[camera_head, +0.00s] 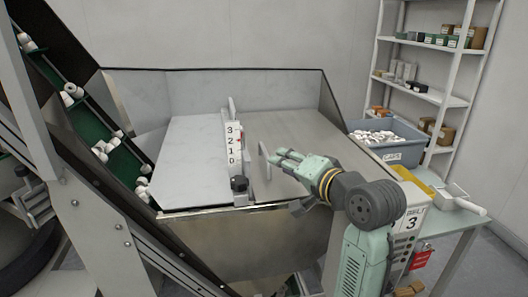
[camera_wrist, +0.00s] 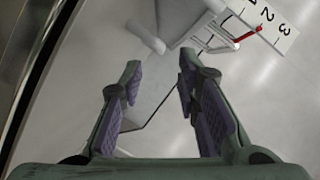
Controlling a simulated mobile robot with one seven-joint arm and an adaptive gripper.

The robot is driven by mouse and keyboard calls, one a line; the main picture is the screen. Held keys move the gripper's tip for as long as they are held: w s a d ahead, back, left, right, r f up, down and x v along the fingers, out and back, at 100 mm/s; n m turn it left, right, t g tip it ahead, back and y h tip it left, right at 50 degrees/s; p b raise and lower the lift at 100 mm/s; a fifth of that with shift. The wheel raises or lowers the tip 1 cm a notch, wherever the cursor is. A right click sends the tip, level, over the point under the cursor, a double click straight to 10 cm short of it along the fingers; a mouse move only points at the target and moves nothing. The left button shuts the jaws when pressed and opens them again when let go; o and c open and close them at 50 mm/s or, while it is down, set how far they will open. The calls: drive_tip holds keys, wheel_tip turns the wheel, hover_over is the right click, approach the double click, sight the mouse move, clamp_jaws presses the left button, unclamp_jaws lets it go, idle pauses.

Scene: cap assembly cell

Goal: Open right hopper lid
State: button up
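The right hopper lid (camera_head: 300,140) is a brushed metal panel lying nearly flat over the right half of the hopper. An upright pale handle (camera_head: 263,162) stands near its left edge. My gripper (camera_head: 284,156) is just right of the handle, low over the lid, and appears apart from it. In the wrist view my gripper (camera_wrist: 158,75) has its two purple-padded fingers spread, with nothing held between them. A pale rounded bar (camera_wrist: 146,38), apparently the handle, lies ahead of the fingertips. The fingertips' exact height above the lid cannot be told.
A scale plate (camera_head: 233,143) marked 3 to 0 stands left of the handle; it also shows in the wrist view (camera_wrist: 268,20). A smooth left panel (camera_head: 190,165) lies beside it. A cap conveyor (camera_head: 105,145) is at left. A caps bin (camera_head: 390,150) and shelves stand right.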

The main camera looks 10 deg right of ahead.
sight(267, 154)
drive_tip(key=p+x, duration=0.2)
drive_tip(key=x, duration=0.7)
drive_tip(key=shift+c, duration=0.2)
clamp_jaws()
idle(0.5)
